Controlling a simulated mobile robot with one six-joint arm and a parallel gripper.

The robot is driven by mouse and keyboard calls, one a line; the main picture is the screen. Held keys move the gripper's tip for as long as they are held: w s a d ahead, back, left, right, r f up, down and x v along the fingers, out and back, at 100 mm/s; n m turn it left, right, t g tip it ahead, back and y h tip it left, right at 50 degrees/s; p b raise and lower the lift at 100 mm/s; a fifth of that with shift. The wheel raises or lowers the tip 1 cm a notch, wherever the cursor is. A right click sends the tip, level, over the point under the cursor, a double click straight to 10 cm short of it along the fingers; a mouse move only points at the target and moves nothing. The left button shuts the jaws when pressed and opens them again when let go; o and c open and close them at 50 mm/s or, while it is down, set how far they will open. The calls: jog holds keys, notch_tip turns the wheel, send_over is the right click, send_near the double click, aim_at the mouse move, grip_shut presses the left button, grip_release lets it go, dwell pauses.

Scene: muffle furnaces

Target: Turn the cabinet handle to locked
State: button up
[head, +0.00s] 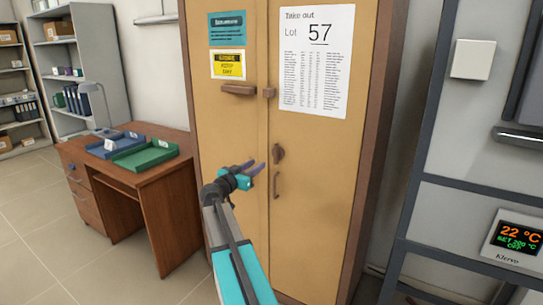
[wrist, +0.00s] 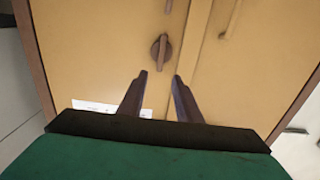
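The tan two-door cabinet (head: 235,135) stands in the middle of the head view. Its dark brown turning handle (head: 277,153) is on the right door, above a slim pull (head: 276,185). In the wrist view the turning handle (wrist: 160,50) is a short bar on a round plate, with the bar close to upright in the picture. My gripper (head: 257,168) is in front of the doors, left of the handle in the head view. In the wrist view my gripper (wrist: 161,76) is open and empty, its fingers pointing toward the handle and apart from it.
A wooden latch bar (head: 238,90) and a small block (head: 269,92) sit higher on the doors. A "Lot 57" sheet (head: 315,60) hangs on the right door. A desk (head: 150,190) with trays stands left. A dark metal frame (head: 410,160) stands right.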

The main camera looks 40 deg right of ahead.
aim_at(275, 152)
jog(key=shift+p+x, duration=1.5)
jog(key=shift+x, duration=5.4)
